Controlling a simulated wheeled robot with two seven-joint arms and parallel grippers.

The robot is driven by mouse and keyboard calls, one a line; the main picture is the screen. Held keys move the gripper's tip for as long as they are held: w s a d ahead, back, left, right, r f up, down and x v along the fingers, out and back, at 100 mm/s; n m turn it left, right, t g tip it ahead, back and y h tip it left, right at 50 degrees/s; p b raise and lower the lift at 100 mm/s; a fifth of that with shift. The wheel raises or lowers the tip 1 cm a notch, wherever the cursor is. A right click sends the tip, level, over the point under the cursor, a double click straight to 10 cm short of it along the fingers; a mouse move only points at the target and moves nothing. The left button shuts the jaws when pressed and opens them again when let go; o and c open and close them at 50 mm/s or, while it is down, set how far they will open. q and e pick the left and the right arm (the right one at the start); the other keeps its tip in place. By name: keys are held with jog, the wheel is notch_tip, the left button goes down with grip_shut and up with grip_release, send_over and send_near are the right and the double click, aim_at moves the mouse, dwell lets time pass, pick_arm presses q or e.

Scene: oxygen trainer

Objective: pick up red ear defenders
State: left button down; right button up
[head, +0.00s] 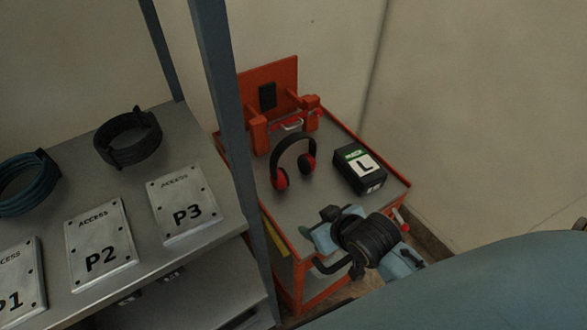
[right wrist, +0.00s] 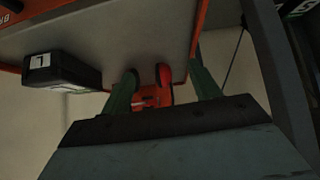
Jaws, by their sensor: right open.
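The red ear defenders (head: 308,163) have a black headband and red cups. They rest on the grey top of the orange cart (head: 325,205) in the head view, headband toward the back. My right gripper (head: 318,222) is over the cart's near edge, open and empty, apart from the ear defenders on their near side. In the right wrist view the ear defenders (right wrist: 165,76) show beyond the open fingers of my right gripper (right wrist: 162,82), roughly between them; part of them is hard to make out. My left gripper is not in view.
A black box marked L (head: 359,168) stands right of the ear defenders; it also shows in the right wrist view (right wrist: 62,71). An orange bracket (head: 268,85) rises at the cart's back. A blue-grey post (head: 232,120) and a shelf with plates, such as P3 (head: 183,208), stand left.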

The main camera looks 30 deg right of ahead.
aim_at(278, 172)
jog(key=w+t, duration=0.1)
jog(key=w, duration=0.4)
jog(key=w+t+y, duration=0.1)
jog(key=w+t, duration=0.1)
jog(key=w, duration=0.4)
jog(key=w+f+t+b, duration=0.1)
jog(key=w, duration=0.4)
jog(key=shift+w+a+f+t, duration=0.1)
jog(key=shift+w+a+t, duration=0.2)
jog(key=shift+t, duration=0.1)
jog(key=shift+a+f+b+x, duration=0.15)
jog(key=shift+b+x, duration=0.15)
jog(key=shift+x, duration=1.1)
jog(key=shift+a+f+b+x, duration=0.15)
jog(key=shift+b+x, duration=0.15)
jog(key=shift+x, duration=1.1)
jog(key=shift+s, duration=0.15)
jog(key=shift+r, duration=0.1)
jog(key=c, duration=1.2)
jog(key=shift+r, duration=0.1)
notch_tip(278, 172, up, 10)
jog(key=shift+f+p, duration=0.1)
jog(key=shift+p, duration=0.85)
